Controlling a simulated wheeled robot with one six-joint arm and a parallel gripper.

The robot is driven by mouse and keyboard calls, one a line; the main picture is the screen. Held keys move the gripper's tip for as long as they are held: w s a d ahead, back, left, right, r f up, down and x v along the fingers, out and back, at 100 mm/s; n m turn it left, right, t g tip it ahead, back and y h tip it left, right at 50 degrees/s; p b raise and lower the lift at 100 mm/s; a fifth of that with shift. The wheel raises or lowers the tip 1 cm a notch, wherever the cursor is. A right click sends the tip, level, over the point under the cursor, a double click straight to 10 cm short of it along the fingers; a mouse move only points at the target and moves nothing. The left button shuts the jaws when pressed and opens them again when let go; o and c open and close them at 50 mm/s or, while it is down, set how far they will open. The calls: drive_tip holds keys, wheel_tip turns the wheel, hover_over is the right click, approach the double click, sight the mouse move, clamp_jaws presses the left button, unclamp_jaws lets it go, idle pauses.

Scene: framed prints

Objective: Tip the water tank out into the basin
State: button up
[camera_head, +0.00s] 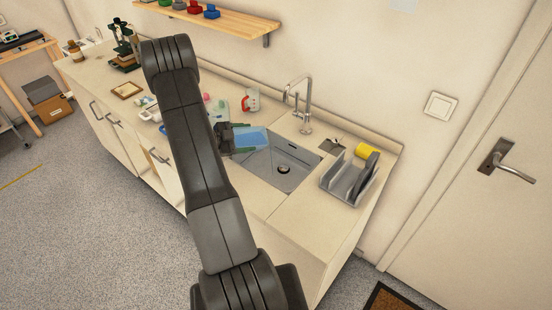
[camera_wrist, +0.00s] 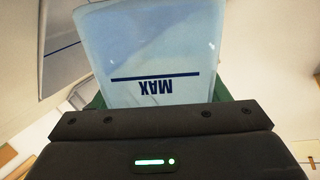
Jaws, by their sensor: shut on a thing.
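The water tank (camera_head: 251,138) is a pale blue, see-through container. In the head view it lies over the left back part of the grey sink basin (camera_head: 287,160), looking tipped on its side. In the wrist view the tank (camera_wrist: 150,50) fills the middle, with a dark line and the word MAX upside down. My gripper (camera_head: 232,138) is shut on the tank, with green fingers on both sides of it in the wrist view (camera_wrist: 160,97). The basin floor with its dark drain shows no clear water. I cannot tell how much water is in the tank.
A tall faucet (camera_head: 304,105) stands behind the basin. A grey rack (camera_head: 348,180) and a yellow cup (camera_head: 367,150) are at its right. A red and white mug (camera_head: 251,100) stands behind the tank. A shelf (camera_head: 215,17) hangs on the wall above.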

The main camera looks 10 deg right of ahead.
drive_tip(key=shift+s+d+f+m+t+y+b, duration=0.35)
drive_tip(key=shift+s+m+y, duration=0.15)
drive_tip(key=shift+m, duration=0.1)
idle(1.0)
drive_tip(key=shift+s+d+r+m+t+y+b, duration=0.4)
drive_tip(key=shift+r+m+y, duration=0.15)
drive_tip(key=shift+m, duration=0.15)
idle(1.7)
drive_tip(key=shift+s+d+r+m+t+y+b, duration=0.5)
drive_tip(key=shift+m+b, duration=0.3)
drive_tip(key=shift+b, duration=0.45)
idle(0.9)
drive_tip(key=shift+s+d+r+m+t+y+b, duration=0.1)
drive_tip(key=shift+s+d+m+t+y+b, duration=0.2)
drive_tip(key=shift+s+b, duration=0.4)
drive_tip(key=shift+s+d+r+m+t+y+b, duration=0.15)
drive_tip(key=shift+s+d+m+y+b, duration=0.15)
drive_tip(key=shift+b, duration=0.7)
